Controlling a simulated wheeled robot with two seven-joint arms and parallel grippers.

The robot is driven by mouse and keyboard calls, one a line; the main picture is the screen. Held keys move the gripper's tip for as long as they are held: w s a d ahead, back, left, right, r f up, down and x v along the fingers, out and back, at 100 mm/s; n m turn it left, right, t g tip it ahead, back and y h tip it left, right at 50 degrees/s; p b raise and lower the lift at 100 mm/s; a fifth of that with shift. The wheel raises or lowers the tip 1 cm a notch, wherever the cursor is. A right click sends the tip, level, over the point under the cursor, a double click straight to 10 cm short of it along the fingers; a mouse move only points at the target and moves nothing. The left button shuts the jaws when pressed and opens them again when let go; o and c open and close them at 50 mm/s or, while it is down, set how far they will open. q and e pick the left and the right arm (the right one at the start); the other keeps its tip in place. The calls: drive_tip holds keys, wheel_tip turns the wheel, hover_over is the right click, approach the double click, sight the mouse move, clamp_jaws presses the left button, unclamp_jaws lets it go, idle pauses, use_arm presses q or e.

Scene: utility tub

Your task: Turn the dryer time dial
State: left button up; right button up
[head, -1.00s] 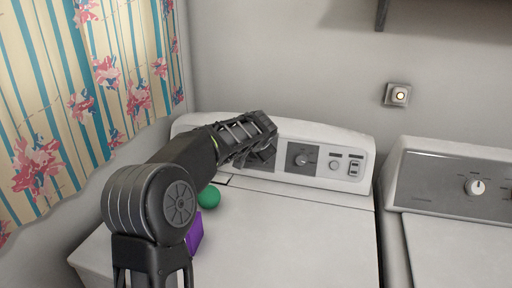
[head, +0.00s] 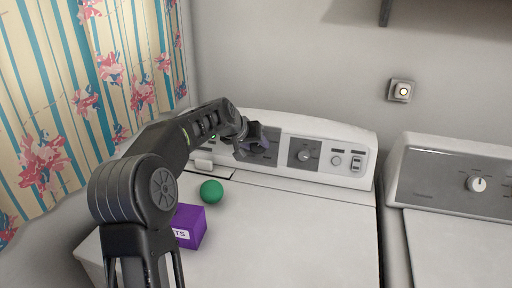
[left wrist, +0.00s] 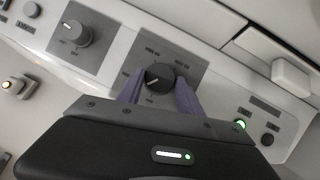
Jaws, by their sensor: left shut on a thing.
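The left machine's control panel (head: 325,132) carries several dials and buttons. My left gripper (head: 256,148) is at the panel's grey middle plate, and the arm partly covers what it holds in the head view. In the left wrist view a round black dial (left wrist: 159,77) with a pale pointer mark sits between the purple fingers of my left gripper (left wrist: 160,92). The fingers are shut on it from both sides. Another black dial (head: 305,152) is to the right on the same panel; it also shows in the left wrist view (left wrist: 77,34). My right gripper is not in view.
A green ball (head: 211,191) and a purple box (head: 189,226) lie on the left machine's top, beneath my left arm. A second machine with a white knob (head: 476,184) stands to the right. A wall switch (head: 401,91) and a patterned curtain (head: 80,90) are behind.

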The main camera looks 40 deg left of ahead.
use_arm(q)
drive_tip(key=n+h+b, duration=0.1)
drive_tip(key=n+b, duration=0.1)
drive_tip(key=f+n+t+h+b, duration=0.1)
drive_tip(key=n+b, duration=0.1)
drive_tip(key=b, duration=0.1)
drive_tip(key=n+t+b, duration=0.1)
drive_tip(key=n+b, duration=0.1)
drive_tip(key=b, duration=0.1)
drive_tip(key=shift+s+a+f+h, duration=0.15)
drive_tip(key=shift+s+f+h, duration=0.1)
drive_tip(key=shift+h, duration=0.15)
drive_tip(key=shift+r+n+t+b, duration=0.25)
drive_tip(key=shift+n+t+b, duration=0.35)
drive_tip(key=shift+n+b, duration=0.35)
drive_tip(key=shift+a+r, duration=0.1)
drive_tip(key=shift+r, duration=0.05)
drive_tip(key=o, duration=1.3)
drive_tip(key=shift+o, duration=0.2)
drive_tip(key=v, duration=0.7)
drive_tip(key=shift+s+a+b, duration=0.15)
drive_tip(key=shift+s+b, duration=0.15)
drive_tip(key=shift+s, duration=0.05)
drive_tip(key=shift+r, duration=0.1)
